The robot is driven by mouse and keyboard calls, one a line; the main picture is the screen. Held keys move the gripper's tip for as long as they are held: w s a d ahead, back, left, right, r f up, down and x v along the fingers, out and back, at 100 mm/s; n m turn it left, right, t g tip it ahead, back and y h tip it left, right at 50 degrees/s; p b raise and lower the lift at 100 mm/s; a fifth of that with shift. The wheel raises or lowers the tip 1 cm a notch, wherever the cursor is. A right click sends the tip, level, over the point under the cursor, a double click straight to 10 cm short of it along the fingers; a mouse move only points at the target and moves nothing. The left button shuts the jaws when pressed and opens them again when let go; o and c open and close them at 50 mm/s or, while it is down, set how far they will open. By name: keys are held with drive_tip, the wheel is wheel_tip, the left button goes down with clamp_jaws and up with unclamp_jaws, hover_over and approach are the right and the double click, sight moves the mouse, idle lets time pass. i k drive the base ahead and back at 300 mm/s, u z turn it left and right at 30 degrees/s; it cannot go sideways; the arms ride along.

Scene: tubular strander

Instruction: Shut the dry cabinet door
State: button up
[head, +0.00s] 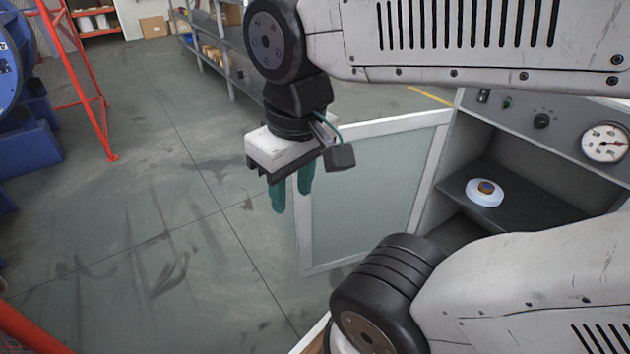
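The dry cabinet (527,118) stands at the right, with a grey top panel and a dark interior. Its door (362,195), a pale glazed pane in a white frame, stands wide open and reaches left from the cabinet's opening. My gripper (292,202) points down at the door's free left edge, overlapping its frame in the picture. Its two teal fingers are apart with nothing seen between them. I cannot tell whether a finger touches the door. My arm hides part of the cabinet front and the lower door corner.
A white round item (484,193) with a brown centre rests on the cabinet's dark shelf (530,211). A gauge (604,143) and a knob are on the panel. A red frame (85,85) and blue machine (22,140) stand left. The floor between is clear.

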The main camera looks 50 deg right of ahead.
sight(440, 119)
drive_tip(key=i, duration=3.9)
drive_tip(key=z, duration=4.45)
